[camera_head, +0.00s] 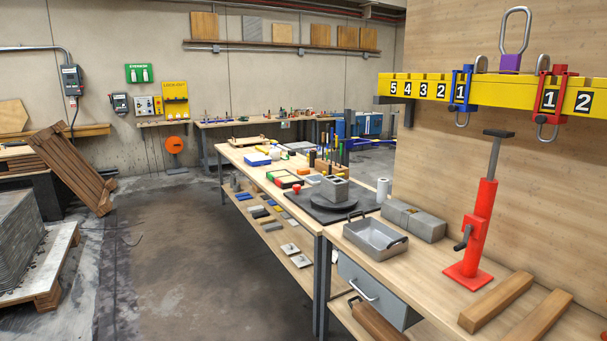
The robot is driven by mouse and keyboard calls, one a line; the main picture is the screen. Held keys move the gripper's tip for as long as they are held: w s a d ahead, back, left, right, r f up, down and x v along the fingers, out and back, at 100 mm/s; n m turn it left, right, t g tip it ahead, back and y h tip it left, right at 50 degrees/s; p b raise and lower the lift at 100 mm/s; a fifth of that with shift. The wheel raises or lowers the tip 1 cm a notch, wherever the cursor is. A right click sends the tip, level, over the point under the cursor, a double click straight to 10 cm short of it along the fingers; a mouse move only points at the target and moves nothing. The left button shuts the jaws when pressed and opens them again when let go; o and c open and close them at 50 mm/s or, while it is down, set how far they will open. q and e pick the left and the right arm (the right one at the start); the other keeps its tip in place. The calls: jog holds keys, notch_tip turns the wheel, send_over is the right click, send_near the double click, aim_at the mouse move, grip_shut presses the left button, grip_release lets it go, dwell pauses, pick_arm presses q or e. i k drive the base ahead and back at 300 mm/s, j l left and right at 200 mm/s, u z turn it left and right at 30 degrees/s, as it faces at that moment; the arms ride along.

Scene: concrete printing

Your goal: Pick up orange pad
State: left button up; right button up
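I cannot single out the orange pad with certainty. A small flat orange-toned piece (313,180) lies on the long workbench (235,155), near the turntable, and is too small to identify. Several small flat pads (257,212) in blue, yellow and grey lie on the shelf under this bench. A round orange disc (174,145) stands on a post by the far wall. Neither of my grippers is in view.
A dark turntable board (318,205) bears a grey concrete block (334,188). On the nearer bench are a metal tray (375,238), a red jack (475,235) and timber pieces (497,302). A yellow rail (500,90) hangs above. The floor (180,250) left of the benches is clear.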

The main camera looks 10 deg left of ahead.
aim_at(305, 171)
jog(key=i+j+u, duration=0.95)
jog(key=i+u, duration=0.25)
jog(key=i, duration=0.25)
jog(key=i+u, duration=0.1)
jog(key=i, duration=2)
jog(key=i+z, duration=0.25)
jog(key=i, duration=0.25)
jog(key=i+z, duration=0.25)
jog(key=i, duration=0.2)
jog(key=i+j+z, duration=0.25)
jog(key=i, duration=0.25)
jog(key=i+j+z, duration=0.25)
jog(key=i, duration=0.2)
jog(key=i+l+z, duration=0.1)
jog(key=i+z, duration=0.15)
jog(key=z, duration=0.15)
jog(key=i+z, duration=0.25)
jog(key=z, duration=0.2)
jog(key=i+z, duration=0.25)
jog(key=z, duration=0.15)
jog(key=i+j+z, duration=0.2)
jog(key=z, duration=0.2)
jog(key=i+j+z, duration=0.2)
jog(key=z, duration=0.2)
jog(key=i+j+z, duration=0.3)
jog(key=k+l, duration=0.05)
